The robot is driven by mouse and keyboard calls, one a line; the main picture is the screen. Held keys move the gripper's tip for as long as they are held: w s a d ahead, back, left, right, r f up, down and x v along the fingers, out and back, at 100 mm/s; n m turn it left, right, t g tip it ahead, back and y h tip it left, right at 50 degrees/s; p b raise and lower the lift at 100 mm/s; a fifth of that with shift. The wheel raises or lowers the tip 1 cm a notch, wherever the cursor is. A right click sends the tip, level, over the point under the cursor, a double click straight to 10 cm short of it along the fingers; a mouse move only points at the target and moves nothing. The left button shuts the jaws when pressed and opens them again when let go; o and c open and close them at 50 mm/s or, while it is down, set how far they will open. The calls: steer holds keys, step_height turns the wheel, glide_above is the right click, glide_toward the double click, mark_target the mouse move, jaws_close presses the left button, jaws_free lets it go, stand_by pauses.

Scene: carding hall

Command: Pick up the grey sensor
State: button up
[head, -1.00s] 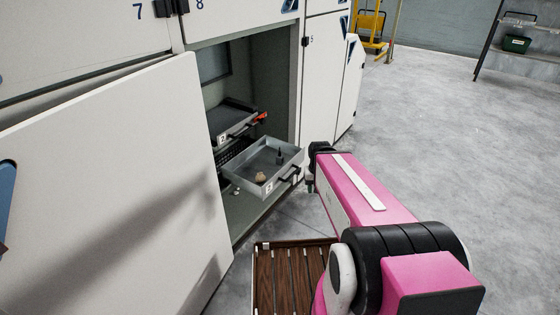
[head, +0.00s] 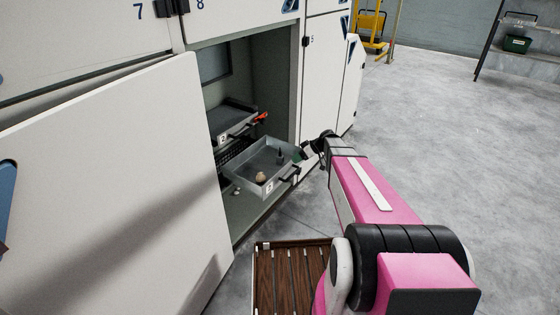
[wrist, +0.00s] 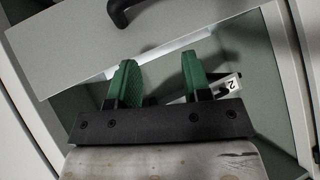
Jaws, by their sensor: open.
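No object is plainly recognizable as the grey sensor. A pulled-out grey drawer (head: 244,179) in the open cabinet holds a small dark upright piece (head: 280,155) and a tan lump (head: 261,176); I cannot tell whether the dark piece is the sensor. My gripper (wrist: 157,68) has green fingers spread apart with nothing between them. In the head view, the end of my arm is just right of the pulled-out drawer. The wrist view shows a grey drawer front (wrist: 180,38) with a black handle (wrist: 122,12) beyond the fingers, but no drawer contents.
Another drawer (head: 226,122) with a red-orange item (head: 262,117) sits above and behind. A number 2 label (wrist: 229,86) shows near the right finger. The large white cabinet door (head: 110,190) stands open at left. Grey floor (head: 450,150) is clear at right.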

mark_target(280, 152)
steer(key=w+d+n+t+y, duration=0.1)
steer(key=w+n+y, duration=0.2)
steer(key=w, duration=0.5)
steer(key=shift+t, duration=0.3)
steer(key=x, duration=1)
steer(key=shift+s+a, duration=0.1)
steer(key=shift+s, duration=0.1)
steer(key=c, duration=0.6)
